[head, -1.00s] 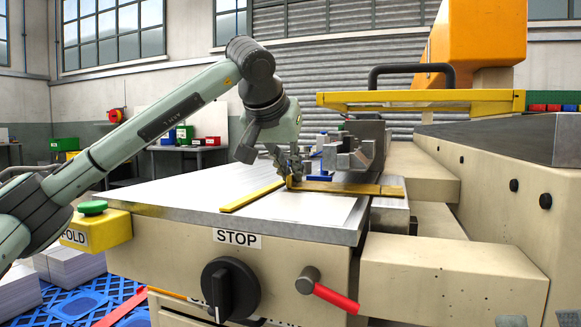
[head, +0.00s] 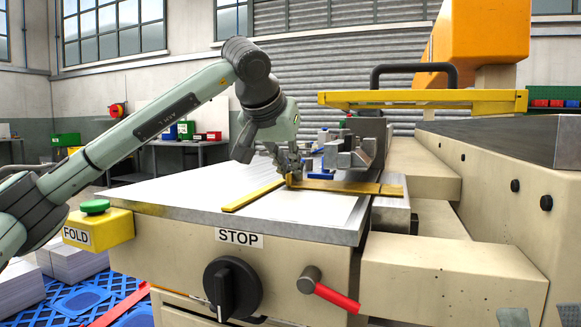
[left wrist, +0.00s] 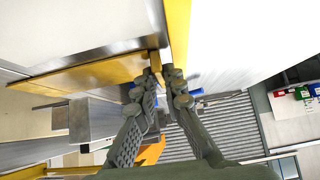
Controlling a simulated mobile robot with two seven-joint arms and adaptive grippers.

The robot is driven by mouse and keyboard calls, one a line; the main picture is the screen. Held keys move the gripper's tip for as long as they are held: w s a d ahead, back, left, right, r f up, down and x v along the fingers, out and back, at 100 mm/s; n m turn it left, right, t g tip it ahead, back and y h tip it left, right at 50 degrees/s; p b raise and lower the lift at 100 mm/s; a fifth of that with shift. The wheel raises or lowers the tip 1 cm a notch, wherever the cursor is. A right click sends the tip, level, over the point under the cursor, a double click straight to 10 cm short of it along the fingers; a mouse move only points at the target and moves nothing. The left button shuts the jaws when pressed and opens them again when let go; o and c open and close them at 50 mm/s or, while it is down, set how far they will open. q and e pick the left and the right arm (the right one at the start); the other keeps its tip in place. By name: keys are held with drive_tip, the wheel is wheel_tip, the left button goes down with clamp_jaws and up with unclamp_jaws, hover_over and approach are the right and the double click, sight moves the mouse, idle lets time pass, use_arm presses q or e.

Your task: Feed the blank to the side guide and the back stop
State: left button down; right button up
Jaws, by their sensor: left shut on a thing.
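A thin pale blank (head: 318,208) lies flat on the metal-edged table. A yellow strip, apparently the side guide (head: 252,196), runs along its left side. A second yellow strip, apparently the back stop (head: 345,187), crosses behind it. My left gripper (head: 290,178) is at the corner where the strips meet. Whether the blank touches either strip is unclear. My right gripper is not in view.
A grey metal block (head: 350,156) stands just right of my left gripper, behind the back strip. A yellow bar (head: 420,98) spans above the machine. The FOLD button (head: 95,207) and a red-handled lever (head: 335,297) are at the front.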

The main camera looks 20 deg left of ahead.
use_arm(q)
drive_tip(key=shift+a+p, duration=0.3)
drive_tip(key=shift+a, duration=0.1)
idle(0.3)
idle(0.4)
drive_tip(key=shift+w+r+p, duration=0.1)
drive_tip(key=shift+w+p, duration=0.3)
drive_tip(key=shift+p, duration=0.1)
drive_tip(key=shift+w, duration=0.1)
drive_tip(key=shift+w+p, duration=0.4)
drive_tip(key=shift+p, duration=0.1)
idle(0.6)
drive_tip(key=shift+p, duration=0.3)
